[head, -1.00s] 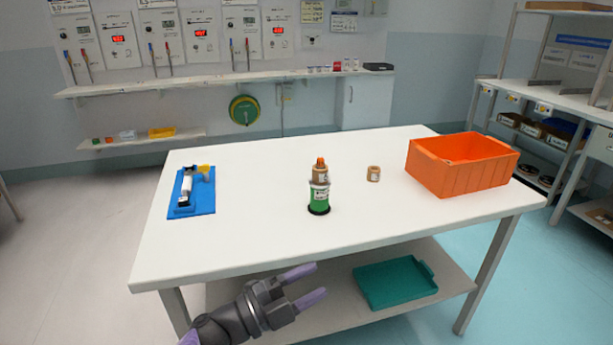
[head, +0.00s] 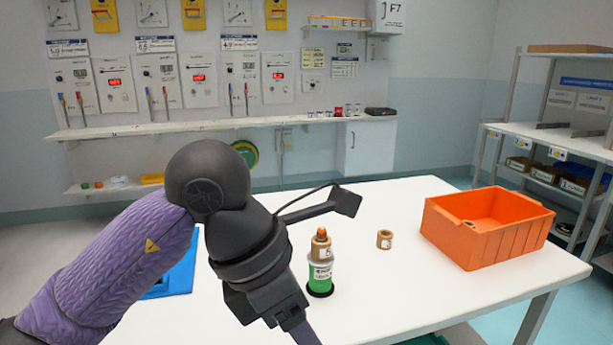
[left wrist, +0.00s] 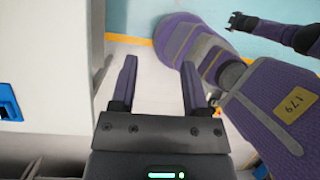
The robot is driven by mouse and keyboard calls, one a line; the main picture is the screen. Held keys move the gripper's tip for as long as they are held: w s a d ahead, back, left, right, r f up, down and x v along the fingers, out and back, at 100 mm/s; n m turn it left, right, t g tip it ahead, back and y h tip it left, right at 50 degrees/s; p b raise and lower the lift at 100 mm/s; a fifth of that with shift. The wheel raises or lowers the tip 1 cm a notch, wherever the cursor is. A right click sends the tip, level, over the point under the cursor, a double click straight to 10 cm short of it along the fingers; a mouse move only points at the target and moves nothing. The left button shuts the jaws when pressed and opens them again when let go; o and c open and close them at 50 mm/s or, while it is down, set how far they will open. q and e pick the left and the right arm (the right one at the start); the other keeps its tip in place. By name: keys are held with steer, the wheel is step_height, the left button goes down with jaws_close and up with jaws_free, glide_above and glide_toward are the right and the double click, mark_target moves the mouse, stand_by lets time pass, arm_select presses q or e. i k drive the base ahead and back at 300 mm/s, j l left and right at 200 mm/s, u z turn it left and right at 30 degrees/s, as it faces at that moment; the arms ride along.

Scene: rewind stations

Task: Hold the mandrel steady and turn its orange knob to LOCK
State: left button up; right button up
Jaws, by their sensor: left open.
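The mandrel (head: 321,285) stands upright on the white table (head: 395,290) in the head view. It has a black base, a green and white labelled body, and a tan ring (head: 320,254) at its top. The orange knob (head: 322,232) tops it; its LOCK mark is too small to see. My left gripper points down in front of the mandrel, left of it and apart from it, mostly cut off in the head view. In the left wrist view my left gripper (left wrist: 158,62) is open and empty. A dark gripper (left wrist: 240,22), apparently my right, shows small there, its jaws unclear.
A tan ring (head: 384,239) stands right of the mandrel. An orange bin (head: 490,235) is at the table's right. A blue mat (head: 178,277) lies at the left, largely behind my left arm. The table between mandrel and bin is mostly clear.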

mark_target(321, 232)
steer(key=i, duration=1)
